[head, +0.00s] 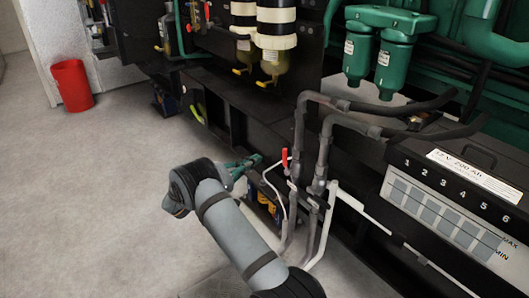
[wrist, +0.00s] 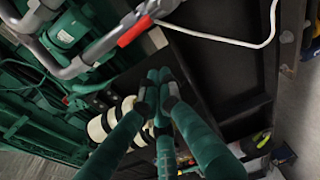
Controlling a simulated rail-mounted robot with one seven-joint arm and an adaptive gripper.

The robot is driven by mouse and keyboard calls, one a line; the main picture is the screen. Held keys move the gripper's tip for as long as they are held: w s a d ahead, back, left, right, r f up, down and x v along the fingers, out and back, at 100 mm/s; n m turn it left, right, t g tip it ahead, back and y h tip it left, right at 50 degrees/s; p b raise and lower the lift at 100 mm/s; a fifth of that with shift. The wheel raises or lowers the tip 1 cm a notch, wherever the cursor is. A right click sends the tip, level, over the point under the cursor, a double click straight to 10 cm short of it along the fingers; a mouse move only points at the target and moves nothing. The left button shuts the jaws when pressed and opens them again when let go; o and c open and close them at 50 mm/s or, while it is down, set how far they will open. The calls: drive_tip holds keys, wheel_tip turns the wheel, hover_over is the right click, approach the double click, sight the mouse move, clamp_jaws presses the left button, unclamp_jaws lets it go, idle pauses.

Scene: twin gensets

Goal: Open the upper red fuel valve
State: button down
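A red valve lever (head: 284,156) stands roughly upright on the grey fuel pipes in the head view, beside a thin white hose. In the wrist view the red lever (wrist: 135,31) lies slantwise across the grey pipe, above and left of the fingertips. My gripper (head: 257,160) is just left of the lever in the head view, apart from it. In the wrist view my gripper's green fingertips (wrist: 160,75) are together with nothing between them. No second red lever shows on these pipes, so I cannot tell upper from lower.
Grey pipes (head: 326,150) rise close to the gripper, with a numbered battery box (head: 450,200) to the right. Green filters (head: 380,50) hang above. A red bin (head: 72,86) stands far left. The floor at left is clear.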

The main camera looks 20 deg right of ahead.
sight(286, 161)
drive_tip(key=a+f+b, duration=0.1)
drive_tip(key=a, duration=0.3)
drive_tip(key=w+d+m+b, duration=0.1)
drive_tip(key=w+d+b, duration=0.3)
drive_tip(key=d, duration=0.7)
drive_tip(key=shift+s+r+b, duration=0.25)
drive_tip(key=shift+s+b, duration=0.35)
drive_tip(key=shift+s, duration=0.65)
drive_tip(key=shift+s+r+b, duration=0.25)
drive_tip(key=shift+s+b, duration=0.35)
drive_tip(key=shift+s, duration=0.6)
drive_tip(key=shift+f, duration=0.1)
